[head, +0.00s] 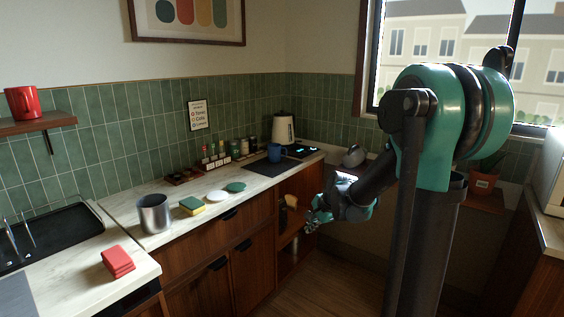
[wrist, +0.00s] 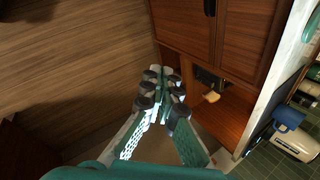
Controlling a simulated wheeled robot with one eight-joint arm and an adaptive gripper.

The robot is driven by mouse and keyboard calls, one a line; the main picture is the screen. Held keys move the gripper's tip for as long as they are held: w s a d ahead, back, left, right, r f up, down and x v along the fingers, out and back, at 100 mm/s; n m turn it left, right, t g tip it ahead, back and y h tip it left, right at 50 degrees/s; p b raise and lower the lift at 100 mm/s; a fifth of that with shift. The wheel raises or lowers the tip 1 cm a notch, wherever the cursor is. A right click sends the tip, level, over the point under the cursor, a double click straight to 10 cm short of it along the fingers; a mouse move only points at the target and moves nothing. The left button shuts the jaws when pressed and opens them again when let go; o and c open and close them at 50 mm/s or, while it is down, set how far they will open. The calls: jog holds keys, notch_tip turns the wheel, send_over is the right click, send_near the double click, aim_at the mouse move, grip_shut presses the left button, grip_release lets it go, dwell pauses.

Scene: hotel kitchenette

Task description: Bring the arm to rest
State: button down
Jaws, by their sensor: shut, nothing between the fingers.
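My gripper (head: 312,222) hangs in front of the lower cabinets, below the counter's edge, at the end of my bent teal and dark arm. In the wrist view my gripper (wrist: 162,92) has its fingers together with nothing between them. It is apart from the cabinet fronts (wrist: 212,30) and the wooden floor (wrist: 75,75). An open cabinet compartment (head: 291,245) lies just behind it, and a tan object (wrist: 211,97) shows there in the wrist view.
A potted plant (head: 484,181) stands at right. Open floor lies in front of the cabinets.

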jog(key=s+d+f+n+h, duration=0.1)
jog(key=s+d+f+n, duration=0.1)
jog(key=s, duration=0.6)
jog(key=s+d+f+n+h, duration=0.1)
jog(key=s+d+f+n, duration=0.1)
jog(key=s+d+n, duration=0.2)
jog(key=s+d+f+n+h, duration=0.1)
jog(key=s+n, duration=0.5)
jog(key=s, duration=0.7)
jog(key=shift+d+f+g+h, duration=0.3)
jog(key=shift+d+f, duration=0.3)
jog(key=shift+d, duration=0.4)
jog(key=shift+s, duration=0.1)
